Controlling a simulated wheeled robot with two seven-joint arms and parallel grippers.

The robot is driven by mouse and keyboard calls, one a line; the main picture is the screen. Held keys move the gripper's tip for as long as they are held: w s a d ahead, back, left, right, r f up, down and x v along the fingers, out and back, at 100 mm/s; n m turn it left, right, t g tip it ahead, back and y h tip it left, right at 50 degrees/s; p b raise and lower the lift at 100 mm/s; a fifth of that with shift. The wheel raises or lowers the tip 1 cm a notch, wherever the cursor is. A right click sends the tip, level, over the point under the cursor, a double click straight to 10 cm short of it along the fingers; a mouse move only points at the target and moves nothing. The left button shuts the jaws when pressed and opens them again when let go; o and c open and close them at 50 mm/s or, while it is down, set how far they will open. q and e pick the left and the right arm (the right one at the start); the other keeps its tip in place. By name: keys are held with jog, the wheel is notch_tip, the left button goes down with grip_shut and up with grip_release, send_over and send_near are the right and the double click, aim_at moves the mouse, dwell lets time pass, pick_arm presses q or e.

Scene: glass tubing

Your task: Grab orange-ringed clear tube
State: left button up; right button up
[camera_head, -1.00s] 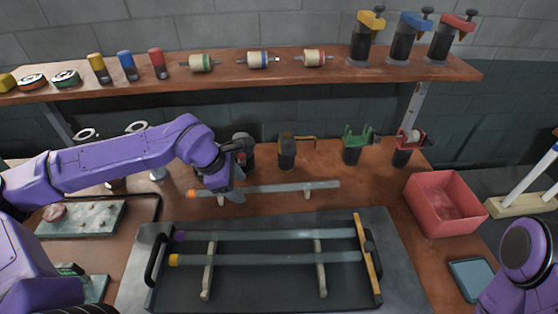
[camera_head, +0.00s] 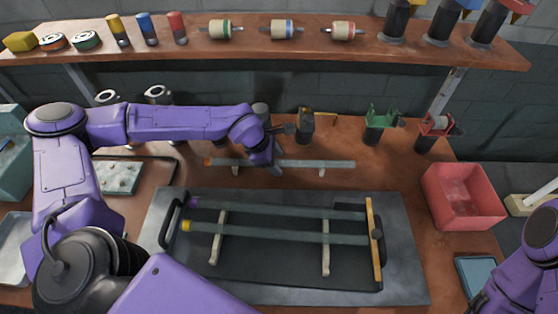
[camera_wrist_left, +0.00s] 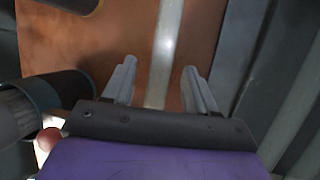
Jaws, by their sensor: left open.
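The orange-ringed clear tube (camera_head: 318,163) lies left to right on small supports behind the dark tray, its orange ring (camera_head: 208,162) at its left end. My left gripper (camera_head: 277,168) is at the tube's middle-left part in the head view and hides a piece of it. In the left wrist view the open fingers (camera_wrist_left: 158,85) stand on either side of the tube (camera_wrist_left: 167,45), which runs between them; the exact height gap cannot be told. My right arm shows at the lower right, but its gripper is out of view.
A dark tray (camera_head: 205,275) in front holds a purple-ringed tube (camera_head: 270,208) and a yellow-ringed tube (camera_head: 270,234) on supports. A red bin (camera_head: 462,197) stands at right. Tool holders (camera_head: 378,125) stand behind the tube, below a wooden shelf (camera_head: 260,50).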

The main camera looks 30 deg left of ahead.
pick_arm(q)
grip_shut()
jog(key=shift+r, duration=0.15)
